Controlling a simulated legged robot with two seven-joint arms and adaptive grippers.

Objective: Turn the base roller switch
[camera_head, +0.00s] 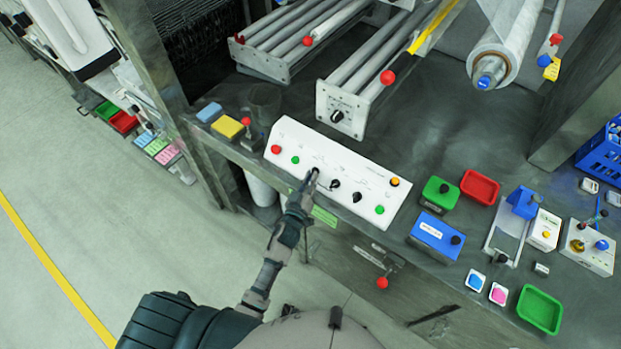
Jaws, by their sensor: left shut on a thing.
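A white control panel (350,205) stands near the front edge of the dark workbench. It carries a row of black rotary knobs, with red and green buttons at its left and orange and green ones at its right. My left gripper (313,177) reaches up from below and is shut on the leftmost black knob, which its fingers mostly hide. The middle black knob (335,184) and the right black knob (357,197) are free beside it. Labels are too small to read, so I cannot tell which is the base roller switch. My right gripper is not in view.
Behind the panel, a roller unit (325,102) has its own black knob (337,116). A red-knobbed lever (246,128) stands left of the panel. A green box (440,193) and a blue box (436,236) stand to its right.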

